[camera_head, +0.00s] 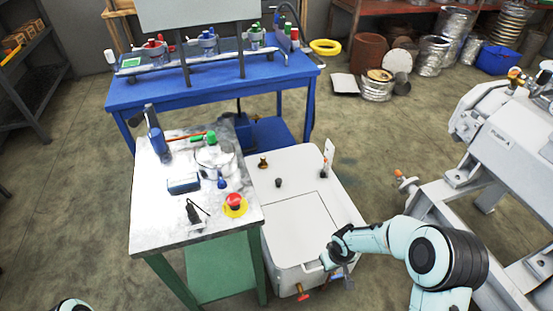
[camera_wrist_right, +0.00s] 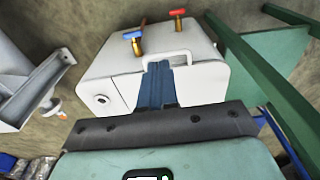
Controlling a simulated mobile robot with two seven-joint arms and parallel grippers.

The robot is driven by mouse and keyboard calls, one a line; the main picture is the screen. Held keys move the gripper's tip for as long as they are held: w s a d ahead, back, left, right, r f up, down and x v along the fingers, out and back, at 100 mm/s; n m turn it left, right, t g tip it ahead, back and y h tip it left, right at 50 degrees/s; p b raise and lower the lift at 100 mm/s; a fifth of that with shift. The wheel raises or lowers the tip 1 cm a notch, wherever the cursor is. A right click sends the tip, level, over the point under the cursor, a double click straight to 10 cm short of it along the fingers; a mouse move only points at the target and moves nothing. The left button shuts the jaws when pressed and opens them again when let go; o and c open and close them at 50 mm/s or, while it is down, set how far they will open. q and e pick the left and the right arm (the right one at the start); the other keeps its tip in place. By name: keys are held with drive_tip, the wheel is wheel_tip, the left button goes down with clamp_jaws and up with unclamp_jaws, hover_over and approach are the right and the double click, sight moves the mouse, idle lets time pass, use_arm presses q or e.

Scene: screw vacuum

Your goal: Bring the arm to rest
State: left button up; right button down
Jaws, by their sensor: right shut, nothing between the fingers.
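My right arm comes in from the right in the head view, with its right gripper (camera_head: 331,259) at the front edge of the white wheeled box (camera_head: 300,221). In the right wrist view the blue fingers of the right gripper (camera_wrist_right: 158,68) are together, with nothing between them. They point at the box's front near its white bar handle (camera_wrist_right: 183,55); whether they touch it I cannot tell. Only a small piece of my left arm shows at the bottom left of the head view. My left gripper is out of the picture.
A red valve (camera_wrist_right: 177,20) and a blue valve (camera_wrist_right: 132,38) stick out of the box by the handle. A green-legged table (camera_head: 150,218) with a red button (camera_head: 235,202) stands left of the box. A grey machine (camera_head: 497,137) stands right. A blue bench (camera_head: 180,91) is behind.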

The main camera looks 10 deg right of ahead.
drive_tip(key=s+a+f+m+y, duration=0.3)
drive_tip(key=s+a+f+m, duration=0.2)
drive_tip(key=s+a+f, duration=0.85)
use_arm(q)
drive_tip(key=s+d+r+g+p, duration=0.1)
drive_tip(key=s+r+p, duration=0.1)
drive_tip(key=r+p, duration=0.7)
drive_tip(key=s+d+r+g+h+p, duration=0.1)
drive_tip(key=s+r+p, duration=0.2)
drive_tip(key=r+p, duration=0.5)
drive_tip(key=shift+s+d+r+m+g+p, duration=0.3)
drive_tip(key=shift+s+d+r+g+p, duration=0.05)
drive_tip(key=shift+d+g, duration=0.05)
use_arm(e)
drive_tip(key=s+r+g, duration=0.1)
drive_tip(key=s+r, duration=0.3)
drive_tip(key=r, duration=0.4)
drive_tip(key=s+r+g, duration=0.1)
drive_tip(key=s+r, duration=0.4)
drive_tip(key=r, duration=0.4)
drive_tip(key=shift+a+y, duration=0.3)
drive_tip(key=shift+a, duration=0.15)
